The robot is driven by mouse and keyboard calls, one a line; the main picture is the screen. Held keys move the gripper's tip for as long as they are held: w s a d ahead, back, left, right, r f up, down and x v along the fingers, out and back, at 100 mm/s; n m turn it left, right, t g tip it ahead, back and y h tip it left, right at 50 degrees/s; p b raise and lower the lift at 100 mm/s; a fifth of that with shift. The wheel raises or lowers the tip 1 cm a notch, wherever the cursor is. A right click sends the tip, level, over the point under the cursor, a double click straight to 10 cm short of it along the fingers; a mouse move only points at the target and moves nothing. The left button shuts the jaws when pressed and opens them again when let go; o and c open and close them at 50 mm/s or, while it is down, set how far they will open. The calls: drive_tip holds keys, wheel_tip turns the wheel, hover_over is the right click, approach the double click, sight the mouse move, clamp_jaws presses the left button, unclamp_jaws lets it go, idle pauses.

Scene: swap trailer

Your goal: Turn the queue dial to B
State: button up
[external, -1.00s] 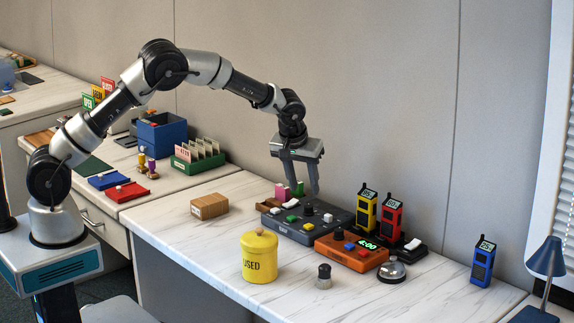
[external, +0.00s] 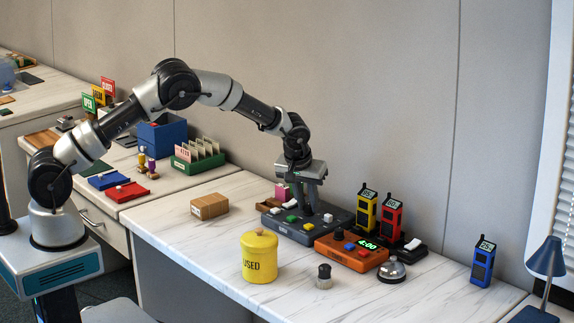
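A dark grey console (external: 335,216) with several coloured buttons and a white lever sits on the marble desk. The round black dial on its top, seen a second ago, is hidden now behind my fingers. My gripper (external: 307,208) points straight down with its fingertips low over the console, at the dial's place. The fingers look close together from this side. Whether they touch or clasp the dial cannot be made out. The letters around the dial are too small to read.
An orange timer box (external: 350,254) stands right in front of the console. Yellow (external: 366,210) and red (external: 391,217) radios stand upright to its right. A yellow canister (external: 259,258), a bell (external: 391,270) and a small stamp (external: 324,277) are nearer.

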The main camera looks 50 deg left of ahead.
clamp_jaws()
drive_tip(key=shift+m, duration=0.3)
drive_tip(key=m+h, duration=0.1)
drive_tip(key=m, duration=0.2)
drive_tip(key=shift+a+m+h+b, duration=0.2)
drive_tip(key=shift+m+h+b, duration=0.1)
drive_tip(key=shift+h+b, duration=0.1)
drive_tip(key=shift+a+f+m+h, duration=0.1)
drive_tip(key=shift+m+h, duration=0.7)
drive_tip(key=shift+m, duration=1.4)
drive_tip(key=shift+s, duration=0.1)
drive_tip(key=o, duration=0.9)
unclamp_jaws()
